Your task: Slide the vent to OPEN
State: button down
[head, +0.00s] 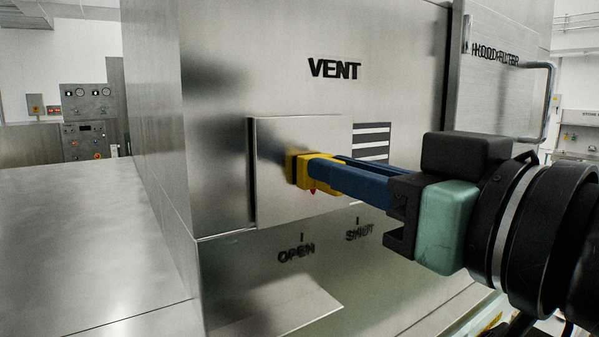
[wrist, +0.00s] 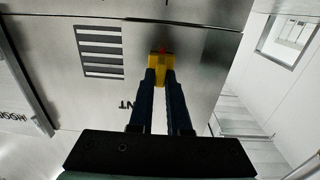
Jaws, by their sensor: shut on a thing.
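The vent's slide is a flat metal plate (head: 275,165) on the steel front under the word VENT (head: 334,68). It has a yellow handle (head: 297,168) with a small red mark below it. My gripper (head: 312,170) is shut on the yellow handle, and the wrist view shows its blue fingers (wrist: 160,78) on both sides of the handle (wrist: 159,62). The slotted vent opening (head: 371,142) shows to the right of the plate. The plate and handle stand nearer above the OPEN label (head: 296,253) than the SHUT label (head: 359,231). Fingers partly cover the slots in the head view.
A hood filter panel with a bar handle (head: 545,100) is at the right. A flat metal top (head: 85,240) lies at the left, beside the machine's side wall. Control boxes (head: 87,120) stand in the left background.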

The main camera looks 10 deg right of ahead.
jog(key=shift+f+y, duration=0.15)
jog(key=shift+y, duration=0.15)
jog(key=c, duration=0.9)
grip_release()
jog(key=shift+s+a, duration=0.15)
jog(key=shift+a, duration=0.3)
jog(key=v, duration=1.3)
jog(key=shift+d+r, duration=0.15)
jog(key=shift+r, duration=0.05)
